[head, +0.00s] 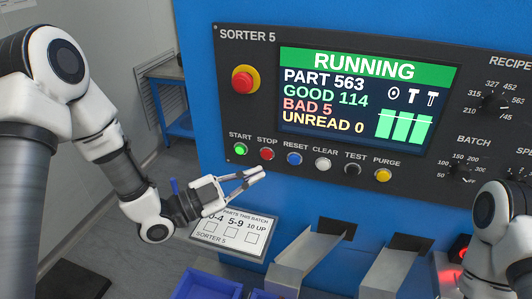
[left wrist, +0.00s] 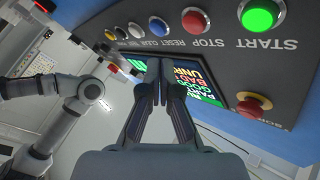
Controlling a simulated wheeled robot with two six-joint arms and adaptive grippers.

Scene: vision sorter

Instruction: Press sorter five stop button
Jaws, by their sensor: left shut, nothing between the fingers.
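The sorter 5 panel (head: 350,180) shows RUNNING on its screen (head: 370,97). The red stop button (head: 267,154) sits between the green start button (head: 240,149) and the blue reset button (head: 294,159). The stop button also shows in the left wrist view (left wrist: 195,20), unobstructed near the top. My left gripper (head: 256,175) is shut and empty, just below the stop and reset buttons in the head view and apparently apart from the panel. My right arm shows at the right edge in the head view; its fingers are out of view.
A red emergency knob on a yellow base (head: 245,80) stands out above the start button. Clear (head: 323,164), test (head: 352,169) and purge (head: 383,175) buttons continue the row. Metal chutes (head: 305,252) and a blue bin (head: 207,286) lie below the panel.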

